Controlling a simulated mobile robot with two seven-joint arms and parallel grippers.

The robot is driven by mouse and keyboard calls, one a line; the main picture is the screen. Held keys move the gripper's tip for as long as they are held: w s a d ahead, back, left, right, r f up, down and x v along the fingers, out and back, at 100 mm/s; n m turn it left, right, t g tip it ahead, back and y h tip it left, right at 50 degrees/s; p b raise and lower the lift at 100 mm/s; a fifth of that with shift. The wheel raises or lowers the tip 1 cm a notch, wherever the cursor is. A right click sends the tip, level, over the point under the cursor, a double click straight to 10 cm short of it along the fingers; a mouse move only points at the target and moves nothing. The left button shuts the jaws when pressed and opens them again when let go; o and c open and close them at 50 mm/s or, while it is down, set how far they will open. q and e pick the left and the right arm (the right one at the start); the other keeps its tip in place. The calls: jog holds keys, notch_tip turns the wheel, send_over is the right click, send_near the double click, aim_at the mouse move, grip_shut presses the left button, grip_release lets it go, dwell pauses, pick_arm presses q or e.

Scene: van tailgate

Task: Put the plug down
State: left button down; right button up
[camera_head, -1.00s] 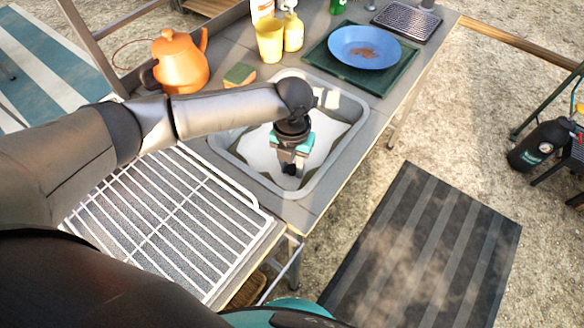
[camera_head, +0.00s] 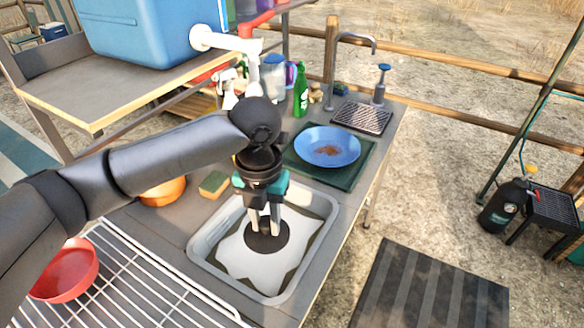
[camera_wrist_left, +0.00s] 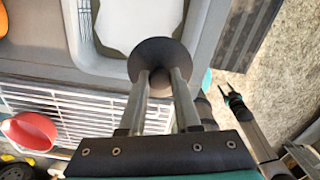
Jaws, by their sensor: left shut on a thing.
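The plug (camera_head: 268,243) is a dark round disc at the fingertips of my left gripper (camera_head: 265,226). The gripper points down and is shut on the plug's upper side. In the head view the plug appears over the middle of the sink (camera_head: 202,247), which has a pale, star-shaped patch at its bottom. I cannot tell whether the plug touches the bottom. In the left wrist view the plug (camera_wrist_left: 160,52) sits between the two metal fingers, overlapping the sink's edge. My right gripper (camera_wrist_left: 233,97) shows small at the right of that view, its fingers apart and empty.
A white wire rack (camera_head: 150,285) with a red bowl (camera_head: 68,270) lies left of the sink. A sponge (camera_head: 214,184) and the mostly hidden orange kettle (camera_head: 163,192) are behind it. A blue plate (camera_head: 328,146) stands on a green board. A shelf (camera_head: 110,85) holds a blue container (camera_head: 150,30).

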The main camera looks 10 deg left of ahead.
aim_at(253, 242)
pick_arm(q)
jog(key=n, duration=0.3)
jog(key=r+n, duration=0.1)
jog(key=n, duration=0.1)
jog(key=shift+s+a+n, duration=0.3)
jog(key=n, duration=0.4)
jog(key=shift+s+a+r+b, duration=0.25)
jog(key=shift+r+b, duration=0.05)
jog(key=shift+r, duration=0.1)
jog(key=n, duration=0.4)
jog(key=shift+s+a+r+n, duration=0.25)
jog(key=shift+s+r+n, duration=0.05)
jog(key=shift+r+n, duration=0.1)
jog(key=n, duration=0.4)
jog(key=shift+s+a+r, duration=0.2)
jog(key=shift+s+r, duration=0.05)
jog(key=shift+s, duration=0.1)
jog(key=n, duration=0.4)
jog(key=shift+s+a+r+n+b, duration=0.25)
jog(key=shift+s+r+n+b, duration=0.05)
jog(key=shift+s+r+n, duration=0.1)
jog(key=n, duration=0.4)
jog(key=s+a+r+n, duration=0.1)
jog(key=n, duration=0.4)
jog(key=s+n, duration=0.1)
jog(key=n, duration=0.3)
jog(key=shift+s+a+r+n+b, duration=0.1)
jog(key=shift+a+r+n+b, duration=0.2)
jog(key=shift+r+n, duration=0.1)
